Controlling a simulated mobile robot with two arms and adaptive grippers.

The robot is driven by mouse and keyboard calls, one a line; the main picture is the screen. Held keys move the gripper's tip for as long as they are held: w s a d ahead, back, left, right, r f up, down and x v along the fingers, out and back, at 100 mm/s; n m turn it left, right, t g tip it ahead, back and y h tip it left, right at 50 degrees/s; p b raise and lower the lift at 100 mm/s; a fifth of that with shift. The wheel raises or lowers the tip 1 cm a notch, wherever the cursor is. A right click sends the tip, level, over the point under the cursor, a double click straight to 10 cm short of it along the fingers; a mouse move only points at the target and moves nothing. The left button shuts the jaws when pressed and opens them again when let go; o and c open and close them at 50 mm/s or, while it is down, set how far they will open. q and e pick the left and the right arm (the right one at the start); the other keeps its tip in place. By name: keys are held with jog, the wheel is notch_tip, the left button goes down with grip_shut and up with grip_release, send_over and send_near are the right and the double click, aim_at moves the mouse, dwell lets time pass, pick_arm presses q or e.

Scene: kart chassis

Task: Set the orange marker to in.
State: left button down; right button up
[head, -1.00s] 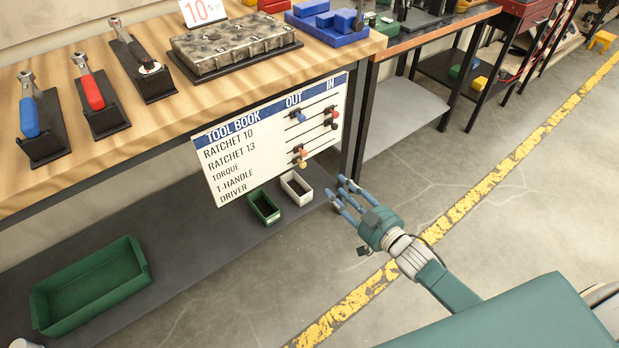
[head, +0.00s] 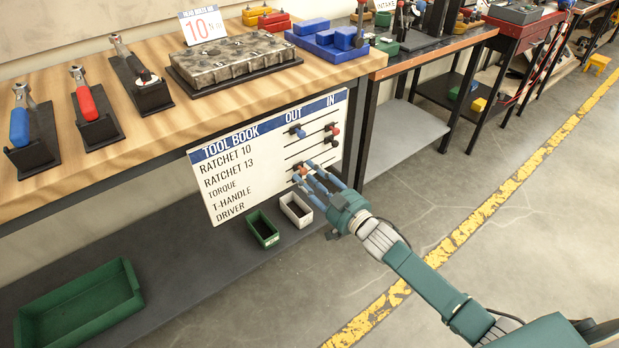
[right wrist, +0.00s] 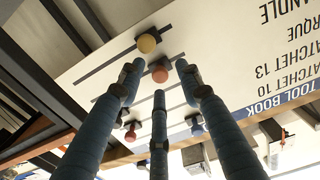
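The tool book board (head: 222,203) hangs on the front of the wooden bench, with OUT and IN columns and sliding markers on rails. The orange marker (head: 302,169) is on the OUT side, in a lower row. In the right wrist view the orange marker (right wrist: 160,72) shows between and just beyond my right gripper's (right wrist: 158,82) three spread fingertips. Contact cannot be told. The yellow marker (right wrist: 146,43) is close beside it, on the neighbouring rail. My right gripper (head: 311,174) is open at the board and partly covers the lower rows. My left gripper is not in view.
A blue marker (head: 297,131) is at OUT; red and dark markers (head: 333,130) are at IN. Below stand a small green bin (head: 262,230), a white bin (head: 296,210) and a large green bin (head: 80,308). The floor to the right is clear.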

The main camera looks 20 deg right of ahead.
aim_at(329, 149)
jog(key=shift+w, duration=0.15)
